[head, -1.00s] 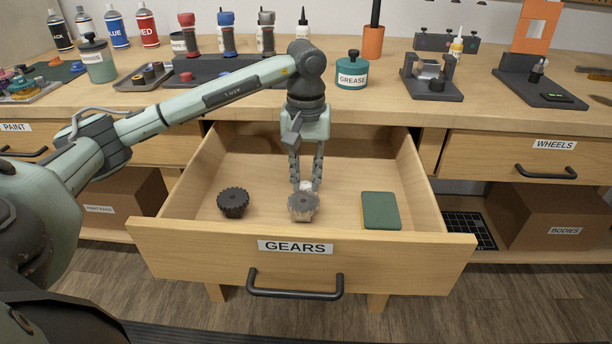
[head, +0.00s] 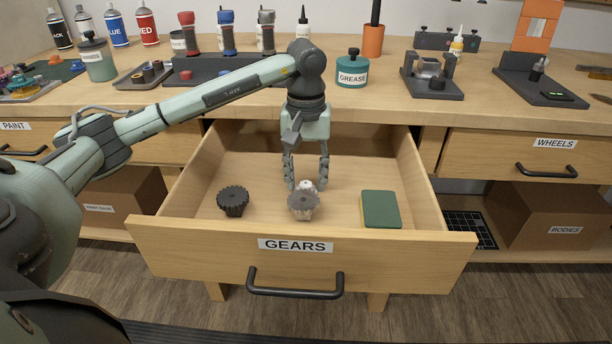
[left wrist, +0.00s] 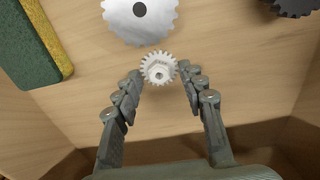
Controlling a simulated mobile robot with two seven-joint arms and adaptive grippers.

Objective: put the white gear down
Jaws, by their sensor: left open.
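The small white gear (head: 306,184) rests in the open gears drawer (head: 200,238), just behind a larger grey gear (head: 303,206). In the left wrist view the white gear (left wrist: 158,69) lies between the fingertips, close to the edge of the grey gear (left wrist: 140,20). My left gripper (head: 306,179) reaches down into the drawer over the white gear. Its fingers are spread, with a gap on each side of the gear in the left wrist view (left wrist: 160,80). The grey gear partly hides the white gear in the head view. My right gripper is not in view.
A black gear (head: 233,201) stands to the left in the drawer, and a green and yellow sponge (head: 381,210) lies to the right. The drawer walls surround the gripper. The bench top behind holds a grease pot (head: 352,72), bottles and fixtures.

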